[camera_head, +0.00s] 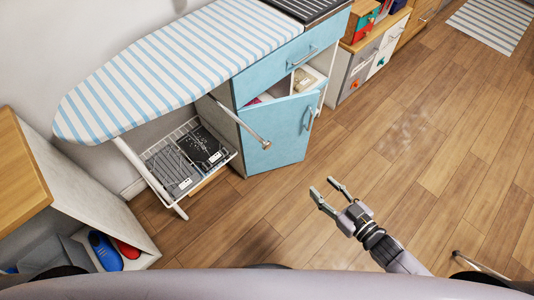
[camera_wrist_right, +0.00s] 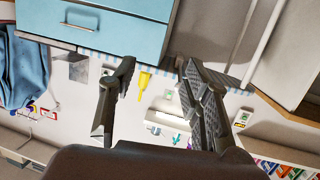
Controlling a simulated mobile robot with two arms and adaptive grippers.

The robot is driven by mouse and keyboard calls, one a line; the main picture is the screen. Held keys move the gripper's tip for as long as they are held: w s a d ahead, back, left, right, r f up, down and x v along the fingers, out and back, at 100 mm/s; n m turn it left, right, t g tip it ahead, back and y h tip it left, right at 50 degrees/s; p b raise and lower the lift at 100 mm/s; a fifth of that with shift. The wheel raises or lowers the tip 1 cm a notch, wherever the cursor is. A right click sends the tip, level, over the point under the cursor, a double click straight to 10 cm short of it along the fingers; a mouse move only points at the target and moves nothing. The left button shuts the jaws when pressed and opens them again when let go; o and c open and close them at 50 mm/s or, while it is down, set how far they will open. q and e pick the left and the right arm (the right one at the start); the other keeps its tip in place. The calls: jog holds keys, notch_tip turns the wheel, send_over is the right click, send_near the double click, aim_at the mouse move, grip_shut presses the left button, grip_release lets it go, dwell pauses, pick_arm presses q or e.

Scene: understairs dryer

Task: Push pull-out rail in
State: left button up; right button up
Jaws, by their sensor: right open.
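The pull-out rail (camera_head: 240,120) is a thin metal rod with a round knob at its end. It sticks out beside the blue cabinet (camera_head: 272,140), under the striped ironing board. My right gripper (camera_head: 321,187) is open and empty over the wooden floor, to the right of and nearer than the rail's knob, clearly apart from it. The right wrist view shows its two spread fingers (camera_wrist_right: 158,66) with nothing held between them. I cannot make out the rail in that view. My left gripper is not in view.
The ironing board (camera_head: 165,60) overhangs a wire rack (camera_head: 188,155) holding dark items. The cabinet's blue door stands ajar beside the rail. A shelf unit with shoes (camera_head: 105,250) is at the lower left. The floor (camera_head: 400,150) around my right gripper is clear.

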aim_at(269, 147)
jog(key=s+a+r+n+y+b, duration=0.1)
jog(key=s+a+r+n+y, duration=0.1)
jog(key=a+r+y, duration=0.4)
jog(key=w+a, duration=0.3)
jog(key=w, duration=0.1)
jog(key=w+a+h, duration=0.1)
jog(key=w+a, duration=0.3)
jog(key=w+a+h+p, duration=0.1)
jog(key=w+a, duration=0.2)
jog(key=w, duration=0.1)
jog(key=shift+w+a+r, duration=0.25)
jog(key=shift+a+r, duration=0.1)
grip_shut()
